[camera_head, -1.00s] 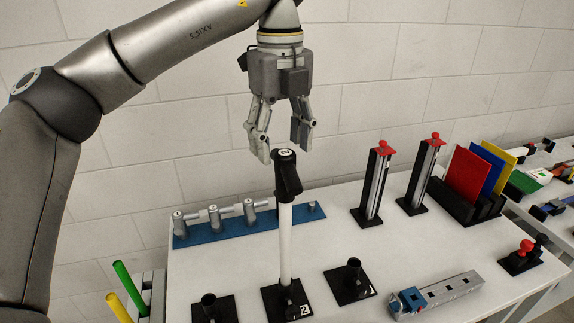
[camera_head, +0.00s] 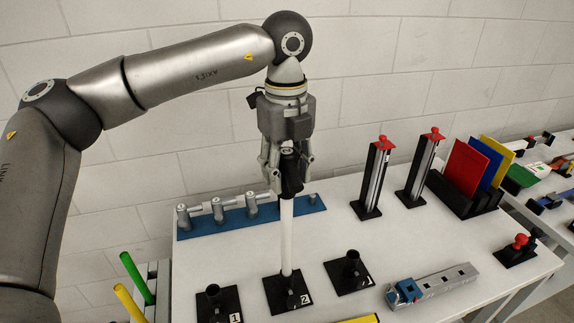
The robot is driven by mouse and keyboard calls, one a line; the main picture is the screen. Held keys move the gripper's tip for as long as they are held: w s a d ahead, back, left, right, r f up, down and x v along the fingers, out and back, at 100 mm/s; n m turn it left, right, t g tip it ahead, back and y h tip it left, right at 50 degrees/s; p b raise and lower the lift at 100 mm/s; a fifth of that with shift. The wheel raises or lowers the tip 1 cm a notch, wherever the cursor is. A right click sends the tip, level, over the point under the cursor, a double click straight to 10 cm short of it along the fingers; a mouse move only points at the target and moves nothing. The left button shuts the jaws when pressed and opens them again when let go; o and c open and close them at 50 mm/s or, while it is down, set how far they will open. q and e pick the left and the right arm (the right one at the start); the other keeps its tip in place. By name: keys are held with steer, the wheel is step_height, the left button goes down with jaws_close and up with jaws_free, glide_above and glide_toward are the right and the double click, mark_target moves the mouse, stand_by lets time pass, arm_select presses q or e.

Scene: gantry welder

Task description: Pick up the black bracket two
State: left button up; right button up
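The black bracket two (camera_head: 291,172) sits on top of a white upright pole (camera_head: 286,236). The pole stands in a black base (camera_head: 287,294) with a "2" label. My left gripper (camera_head: 289,176) points down over the bracket, with one finger on each side of it. The fingers hide part of the bracket's sides. I cannot tell whether they touch it or stand slightly apart. My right gripper is not in view.
Empty black bases "1" (camera_head: 217,304) and "3" (camera_head: 351,273) flank the pole. A blue rack (camera_head: 245,222) with grey fittings lies behind. Two red-topped black stands (camera_head: 372,178) and a holder with coloured plates (camera_head: 466,200) are right. A blue-and-grey part (camera_head: 432,286) lies in front.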

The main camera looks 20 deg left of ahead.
arm_select(q)
steer(key=c, duration=0.7)
jaws_close()
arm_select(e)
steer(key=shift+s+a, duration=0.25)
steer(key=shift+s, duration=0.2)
arm_select(q)
steer(key=shift+r, duration=0.1)
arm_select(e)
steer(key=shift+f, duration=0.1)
